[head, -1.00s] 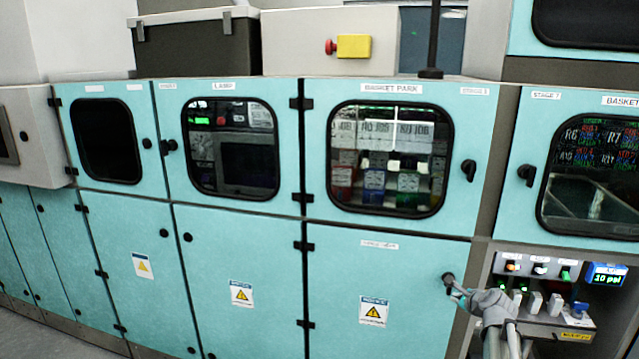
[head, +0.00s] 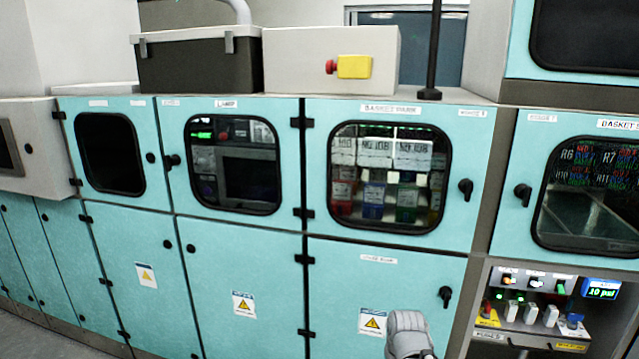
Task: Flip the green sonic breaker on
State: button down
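A small control panel (head: 540,330) is set in the recess at the lower right in the head view. Its top row holds an orange knob, a white knob and a green switch (head: 561,287). The labels there are too small to read, so I cannot tell which switch is the sonic breaker or how it is set. A grey part of my arm shows at the bottom, left of the panel and apart from it. My gripper's fingers are not in view.
White switches (head: 530,313) with green lights, a yellow switch (head: 488,317) and a blue one (head: 571,325) sit below the top row. A blue display (head: 603,289) reads 10 psi. Teal cabinet doors (head: 370,295) with black handles (head: 445,296) stand left of the panel.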

aim_at(560, 289)
jog(key=z, duration=1.25)
